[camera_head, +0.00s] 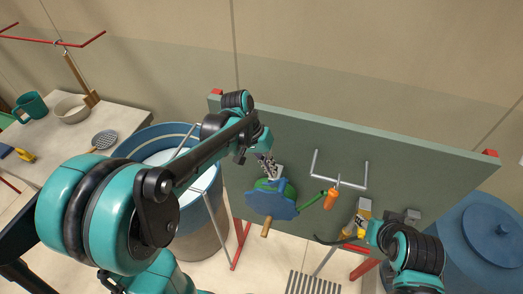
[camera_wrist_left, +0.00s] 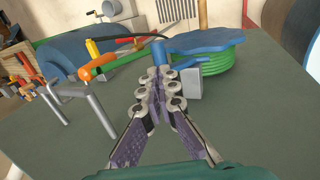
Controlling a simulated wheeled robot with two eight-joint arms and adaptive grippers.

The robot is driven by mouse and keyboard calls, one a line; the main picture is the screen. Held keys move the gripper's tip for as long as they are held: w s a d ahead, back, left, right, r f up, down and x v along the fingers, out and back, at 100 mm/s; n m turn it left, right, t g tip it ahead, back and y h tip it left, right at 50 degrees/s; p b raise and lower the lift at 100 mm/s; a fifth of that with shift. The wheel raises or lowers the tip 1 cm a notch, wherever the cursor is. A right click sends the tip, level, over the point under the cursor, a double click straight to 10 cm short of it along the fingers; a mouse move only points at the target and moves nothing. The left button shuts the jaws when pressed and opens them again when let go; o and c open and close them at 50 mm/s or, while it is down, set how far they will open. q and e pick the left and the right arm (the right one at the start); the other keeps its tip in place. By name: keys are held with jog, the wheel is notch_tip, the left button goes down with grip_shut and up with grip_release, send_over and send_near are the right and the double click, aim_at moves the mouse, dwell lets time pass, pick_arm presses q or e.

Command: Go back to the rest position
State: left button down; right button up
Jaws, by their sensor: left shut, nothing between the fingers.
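My left gripper (camera_head: 268,168) is over the green-grey board (camera_head: 310,140) in the head view. In the left wrist view its fingers (camera_wrist_left: 158,78) come together at the tips, with nothing held between them. Just past the tips are a blue wavy disc (camera_head: 272,203) with a green ribbed body (camera_wrist_left: 218,62) and a small grey block (camera_wrist_left: 195,82); I cannot tell whether the fingers touch them. My right gripper (camera_head: 358,230) is low at the right of the board, beside a light block, partly hidden and too small to read.
A metal bar bracket (camera_head: 340,176) and an orange-handled tool (camera_head: 332,198) are on the board. A blue-rimmed barrel (camera_head: 207,183) stands left, under my left arm. A side table (camera_head: 70,140) carries a cup and bowl. A large blue round lid (camera_head: 490,235) is at right.

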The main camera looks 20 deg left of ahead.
pick_arm(q)
jog(key=v, duration=0.9)
jog(key=s+a+f+t+y+b, duration=0.1)
jog(key=s+f+b, duration=0.3)
jog(key=f+b, duration=0.5)
jog(key=s+a+f+t+y+b, duration=0.1)
jog(key=s+f+t+y+b, duration=0.1)
jog(key=f+b, duration=0.8)
jog(key=s+a+f+t+y+b, duration=0.1)
jog(key=s+f+t+b, duration=0.3)
jog(key=f+b, duration=0.5)
notch_tip(320, 180, down, 6)
jog(key=shift+s+r+b, duration=0.25)
jog(key=shift+s+b, duration=0.15)
jog(key=shift+s, duration=0.5)
